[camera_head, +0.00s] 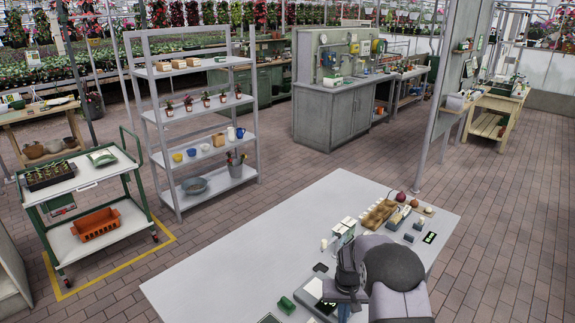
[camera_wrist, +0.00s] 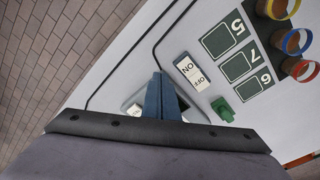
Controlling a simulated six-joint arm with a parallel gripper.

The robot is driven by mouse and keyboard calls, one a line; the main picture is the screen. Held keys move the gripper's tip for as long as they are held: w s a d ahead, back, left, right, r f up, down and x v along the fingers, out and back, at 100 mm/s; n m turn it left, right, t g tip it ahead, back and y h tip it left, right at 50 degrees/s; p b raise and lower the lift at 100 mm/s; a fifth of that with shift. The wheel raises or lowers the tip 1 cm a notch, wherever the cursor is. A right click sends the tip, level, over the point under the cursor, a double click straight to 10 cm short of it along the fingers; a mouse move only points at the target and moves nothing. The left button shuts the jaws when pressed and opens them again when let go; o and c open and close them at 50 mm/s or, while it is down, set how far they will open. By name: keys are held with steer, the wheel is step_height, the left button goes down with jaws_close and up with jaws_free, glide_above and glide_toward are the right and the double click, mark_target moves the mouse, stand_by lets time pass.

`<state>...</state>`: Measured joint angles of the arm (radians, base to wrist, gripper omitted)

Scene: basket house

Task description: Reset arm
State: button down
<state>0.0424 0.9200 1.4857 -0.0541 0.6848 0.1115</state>
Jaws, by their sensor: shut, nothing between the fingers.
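My gripper (camera_wrist: 163,90) shows in the wrist view with its two blue fingers together and nothing between them. The fingers are over a pale surface, beside a white label reading ON and OFF (camera_wrist: 191,72). Whether the fingertips touch that surface I cannot tell. In the head view my grey arm is folded over the near right part of the white table (camera_head: 225,270). The fingertips are not clear there.
In the wrist view, a green part (camera_wrist: 222,108) and dark numbered squares (camera_wrist: 240,66) lie to the right, near colour-ringed brown cylinders (camera_wrist: 297,42). In the head view, a brown tray (camera_head: 379,214) and small items stand behind my arm. The table's left part is bare.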

steer(key=s+g, duration=0.1)
steer(key=s, duration=0.2)
steer(key=s+f, duration=0.1)
steer(key=s, duration=0.3)
steer(key=s+f+g, duration=0.1)
steer(key=s, duration=0.2)
steer(key=shift+s+a+f+n+g, duration=0.2)
steer(key=shift+s+a+n+g, duration=0.1)
steer(key=shift+s+a, duration=0.05)
steer(key=s+a+r+g, duration=0.1)
steer(key=s+r, duration=0.4)
steer(key=s, duration=0.5)
steer(key=s+a+r, duration=0.1)
steer(key=s+r, duration=0.4)
steer(key=s, duration=0.5)
step_height(320, 180, up, 7)
steer(key=w+t, duration=0.2)
steer(key=t, duration=0.1)
steer(key=shift+w+a+f+n, duration=0.2)
steer(key=shift+w+n, duration=0.1)
steer(key=shift+w, duration=0.1)
